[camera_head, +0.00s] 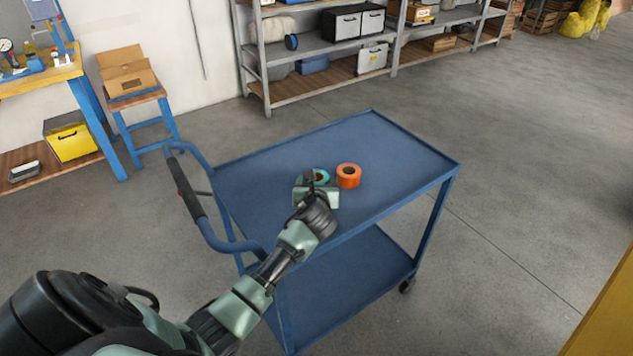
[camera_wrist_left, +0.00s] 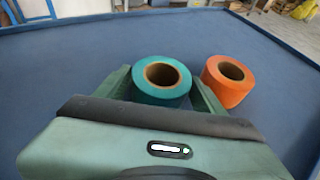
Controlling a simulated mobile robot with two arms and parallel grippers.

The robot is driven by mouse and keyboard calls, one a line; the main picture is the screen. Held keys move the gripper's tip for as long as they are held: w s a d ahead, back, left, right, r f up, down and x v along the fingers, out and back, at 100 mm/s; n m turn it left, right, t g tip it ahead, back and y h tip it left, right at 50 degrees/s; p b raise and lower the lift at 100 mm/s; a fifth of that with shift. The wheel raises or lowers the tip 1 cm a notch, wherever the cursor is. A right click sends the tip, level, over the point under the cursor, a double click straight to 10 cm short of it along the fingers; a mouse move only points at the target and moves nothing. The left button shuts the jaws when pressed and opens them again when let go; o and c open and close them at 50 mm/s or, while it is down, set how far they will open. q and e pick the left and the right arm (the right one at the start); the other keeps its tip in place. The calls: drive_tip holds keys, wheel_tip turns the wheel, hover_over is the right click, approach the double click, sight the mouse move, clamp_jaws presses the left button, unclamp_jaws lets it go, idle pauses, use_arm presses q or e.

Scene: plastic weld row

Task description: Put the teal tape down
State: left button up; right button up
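The teal tape (camera_wrist_left: 162,82) is a roll with a brown core, between the two fingers of my left gripper (camera_wrist_left: 162,90) in the left wrist view. The fingers appear to touch it on both sides. In the head view the teal tape (camera_head: 321,175) shows just past my left gripper (camera_head: 316,180), partly hidden by it. The roll is upright with its hole facing up, at or very close to the top of the blue cart (camera_head: 390,150); I cannot tell whether it touches. My right gripper is not in view.
An orange tape roll (camera_head: 348,176) stands just right of the teal one, also in the left wrist view (camera_wrist_left: 229,80). The rest of the cart top is clear. The cart's handle (camera_head: 187,190) is at its left end. Shelves (camera_head: 330,50) stand behind.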

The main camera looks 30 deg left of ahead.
use_arm(q)
drive_tip(key=shift+r, duration=0.1)
drive_tip(key=shift+s+d+r, duration=0.1)
drive_tip(key=shift+s+r, duration=0.05)
drive_tip(key=p+v, duration=0.1)
drive_tip(key=v, duration=1)
drive_tip(key=shift+s+d+r, duration=0.15)
drive_tip(key=shift+s, duration=0.15)
